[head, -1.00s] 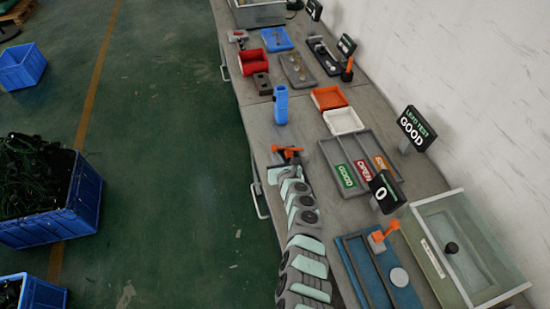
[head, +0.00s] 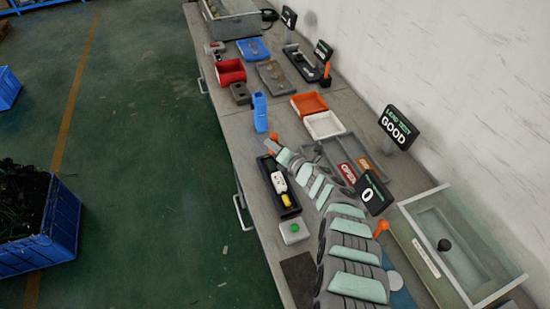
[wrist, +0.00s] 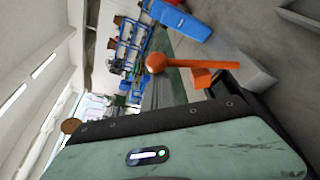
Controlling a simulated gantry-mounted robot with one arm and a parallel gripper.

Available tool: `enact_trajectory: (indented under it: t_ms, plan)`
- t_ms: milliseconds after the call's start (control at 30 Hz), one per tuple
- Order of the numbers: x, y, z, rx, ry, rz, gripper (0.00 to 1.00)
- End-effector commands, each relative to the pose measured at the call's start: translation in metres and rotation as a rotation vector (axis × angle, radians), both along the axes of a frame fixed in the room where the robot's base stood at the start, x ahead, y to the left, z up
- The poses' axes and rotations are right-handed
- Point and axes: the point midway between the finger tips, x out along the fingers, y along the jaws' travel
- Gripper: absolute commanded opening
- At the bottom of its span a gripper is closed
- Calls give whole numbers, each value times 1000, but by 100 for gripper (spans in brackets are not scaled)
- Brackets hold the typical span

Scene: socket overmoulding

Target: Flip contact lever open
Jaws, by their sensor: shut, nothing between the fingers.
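An orange lever with a round ball end (wrist: 156,62) shows in the wrist view, with its shaft running right above an orange block (wrist: 201,78). In the head view a small orange part (head: 273,136) shows just behind the end of my arm; the rest of it is hidden. My gripper (head: 270,147) is shut and empty, close to this orange part. I cannot tell whether they touch. A dark tray (head: 265,172) with a white and yellow piece (head: 280,183) lies in front of my gripper.
A grey sorting tray (head: 318,150) lies partly under my arm. A second orange lever (head: 381,228) is beside my arm.

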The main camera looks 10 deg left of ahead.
Motion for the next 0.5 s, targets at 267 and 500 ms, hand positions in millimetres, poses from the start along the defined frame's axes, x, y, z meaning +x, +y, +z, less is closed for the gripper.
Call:
enact_trajectory:
  t_ms: [267, 500]
  plan:
    - [13, -7, 3, 190, 124, 15, 0]
    - [21, -20, 10, 258, 169, 15, 0]
